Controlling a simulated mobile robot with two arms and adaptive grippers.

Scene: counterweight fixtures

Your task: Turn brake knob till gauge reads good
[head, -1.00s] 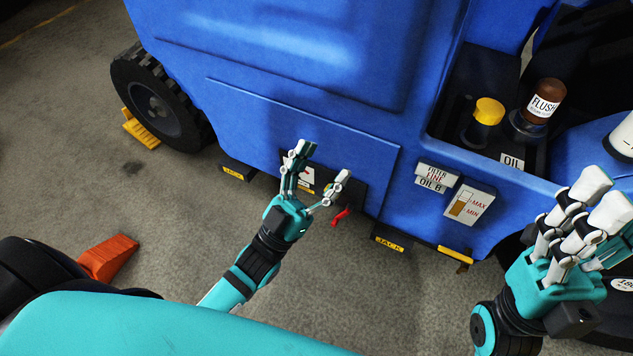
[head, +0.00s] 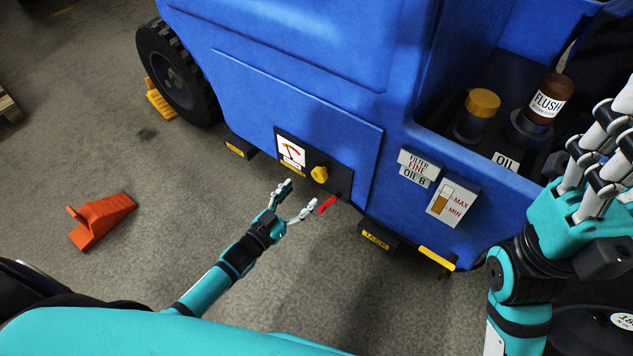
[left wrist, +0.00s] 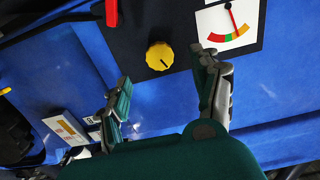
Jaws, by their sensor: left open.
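The yellow brake knob (head: 320,174) sits on a black panel low on the blue machine. The gauge (head: 291,151), a white dial, is to its left. My right gripper (head: 600,140) is at the right edge, partly cut off.
A red lever (head: 327,204) sticks out beside my left fingertips. An orange wedge (head: 101,220) lies on the floor at left. Yellow chocks (head: 160,103) stand by the wheel. Oil level gauge (head: 453,201) and bottles (head: 547,99) are at right.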

